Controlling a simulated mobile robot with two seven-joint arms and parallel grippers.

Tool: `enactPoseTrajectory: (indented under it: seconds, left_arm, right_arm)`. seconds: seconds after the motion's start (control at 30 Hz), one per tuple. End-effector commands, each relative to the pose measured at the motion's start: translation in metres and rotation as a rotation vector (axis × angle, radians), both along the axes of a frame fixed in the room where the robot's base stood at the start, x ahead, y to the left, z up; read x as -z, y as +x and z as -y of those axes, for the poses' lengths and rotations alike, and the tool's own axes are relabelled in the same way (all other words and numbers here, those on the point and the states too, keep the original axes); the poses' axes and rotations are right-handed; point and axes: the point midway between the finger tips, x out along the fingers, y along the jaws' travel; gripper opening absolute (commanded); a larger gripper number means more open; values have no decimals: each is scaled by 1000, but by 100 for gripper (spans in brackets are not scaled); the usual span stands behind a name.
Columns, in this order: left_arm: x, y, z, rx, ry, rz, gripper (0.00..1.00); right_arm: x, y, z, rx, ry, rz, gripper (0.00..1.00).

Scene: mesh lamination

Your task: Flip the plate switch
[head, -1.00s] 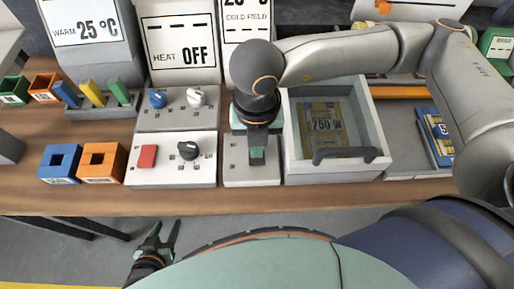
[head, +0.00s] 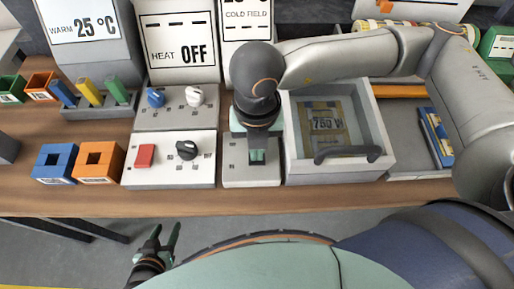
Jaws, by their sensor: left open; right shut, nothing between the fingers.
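A small light grey switch panel (head: 236,175) lies on the bench between the knob panel and the clear-topped box. My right gripper (head: 257,157) is shut and points down over the middle of this panel. Its wrist and fingers hide most of the panel, and any switch there. I cannot tell whether the fingertips touch it. My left gripper (head: 163,241) is open and empty, low in front of the bench's front edge. A display (head: 180,48) behind the panels reads HEAT OFF.
Left of the switch panel is a panel with a red button (head: 145,155) and a black knob (head: 187,150). The handled box (head: 380,130) stands close on the right.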

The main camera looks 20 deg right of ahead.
Motion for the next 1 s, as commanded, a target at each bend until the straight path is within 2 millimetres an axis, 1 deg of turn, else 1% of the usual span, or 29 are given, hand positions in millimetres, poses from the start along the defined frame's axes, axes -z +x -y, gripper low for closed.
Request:
enactPoseTrajectory:
  seconds: [0.2,0.37,1.0]
  left_arm:
    - [4,0,0,0,0,0,50]
    - [2,0,0,0,0,0,50]
    - [-25,0,0,0,0,0,50]
  right_arm:
    - [4,0,0,0,0,0,0]
    - [1,0,0,0,0,0,0]
    - [-49,0,0,0,1,1,0]
